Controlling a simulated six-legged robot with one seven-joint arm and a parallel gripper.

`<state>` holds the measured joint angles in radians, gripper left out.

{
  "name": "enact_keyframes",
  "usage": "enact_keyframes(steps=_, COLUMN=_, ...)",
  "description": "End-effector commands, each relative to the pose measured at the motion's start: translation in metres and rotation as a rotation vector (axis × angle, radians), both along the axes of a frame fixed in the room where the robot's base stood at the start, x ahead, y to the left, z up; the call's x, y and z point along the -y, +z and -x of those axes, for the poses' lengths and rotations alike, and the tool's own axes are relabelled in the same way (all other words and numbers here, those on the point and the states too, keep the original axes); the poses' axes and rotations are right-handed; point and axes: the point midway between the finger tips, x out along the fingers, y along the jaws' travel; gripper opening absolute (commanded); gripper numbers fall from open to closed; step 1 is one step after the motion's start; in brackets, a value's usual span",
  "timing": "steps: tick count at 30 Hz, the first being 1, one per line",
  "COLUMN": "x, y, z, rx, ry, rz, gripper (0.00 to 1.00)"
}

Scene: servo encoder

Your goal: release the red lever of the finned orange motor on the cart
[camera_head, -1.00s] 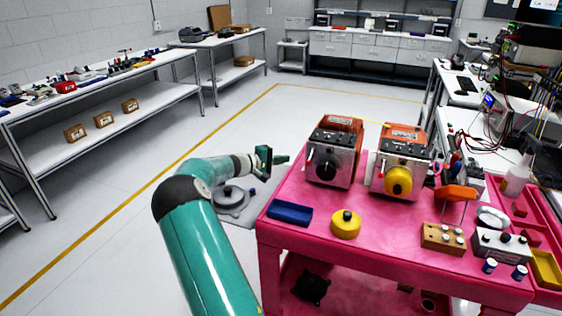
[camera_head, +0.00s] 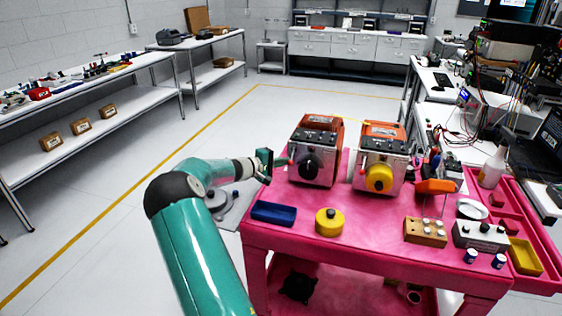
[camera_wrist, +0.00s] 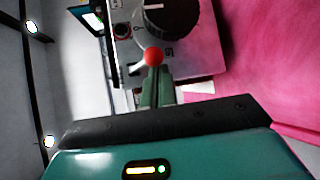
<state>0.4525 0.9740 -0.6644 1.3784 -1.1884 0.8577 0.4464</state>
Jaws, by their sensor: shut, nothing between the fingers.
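Two orange motors with metal faces stand on the pink cart (camera_head: 375,222). The left motor (camera_head: 318,150) has a black knob, and the right motor (camera_head: 381,158) has a yellow one. The wrist view shows a motor face (camera_wrist: 187,61) with a black dial (camera_wrist: 167,15) and a red ball-ended lever (camera_wrist: 154,56) below it. My gripper (camera_head: 285,161) is at the left edge of the left motor. In the wrist view its green fingers (camera_wrist: 157,88) are together and empty, with the tips just below the red ball. I cannot tell whether they touch it.
A blue tray (camera_head: 273,212) and a yellow round piece (camera_head: 329,221) lie at the cart's front left. An orange piece (camera_head: 436,186) and a wooden block (camera_head: 425,231) are to the right. The floor left of the cart is open.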

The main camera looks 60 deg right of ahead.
Motion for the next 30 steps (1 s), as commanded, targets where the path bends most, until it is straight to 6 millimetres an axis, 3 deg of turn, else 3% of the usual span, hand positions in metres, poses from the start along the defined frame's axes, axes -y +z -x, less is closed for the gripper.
enact_keyframes(steps=30, x=-0.0026, y=0.0065, z=0.0001, rx=-0.015, ry=0.0, rz=-0.11, gripper=0.0)
